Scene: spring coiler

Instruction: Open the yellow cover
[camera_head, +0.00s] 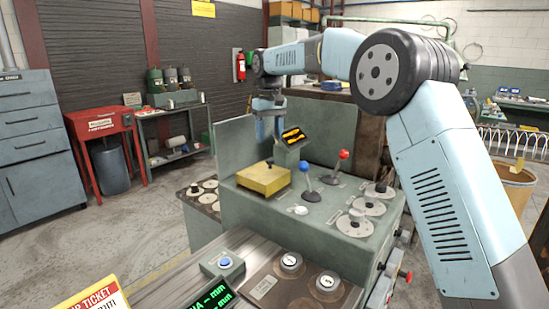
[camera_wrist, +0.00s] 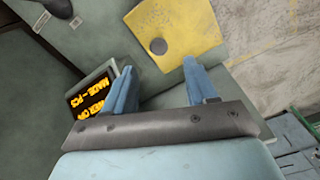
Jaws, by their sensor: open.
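The yellow cover (camera_head: 263,178) is a flat square lid, lying shut on the left part of the green-grey machine console. It has a small dark round knob on top. In the wrist view the yellow cover (camera_wrist: 185,35) lies ahead of the fingers, with its knob to the left of its middle. My gripper (camera_head: 268,135) hangs above and behind the cover in the head view. In the wrist view my gripper (camera_wrist: 160,80) has its two blue fingers apart with nothing between them. The right fingertip shows close to the cover's near edge; I cannot tell whether it touches.
A small display (camera_head: 293,136) with orange text stands right beside my gripper. A blue-knobbed lever (camera_head: 307,180) and a red-knobbed lever (camera_head: 337,167) rise right of the cover. Round dials (camera_head: 355,224) sit farther right. The console top (camera_wrist: 100,40) is bare beside the cover.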

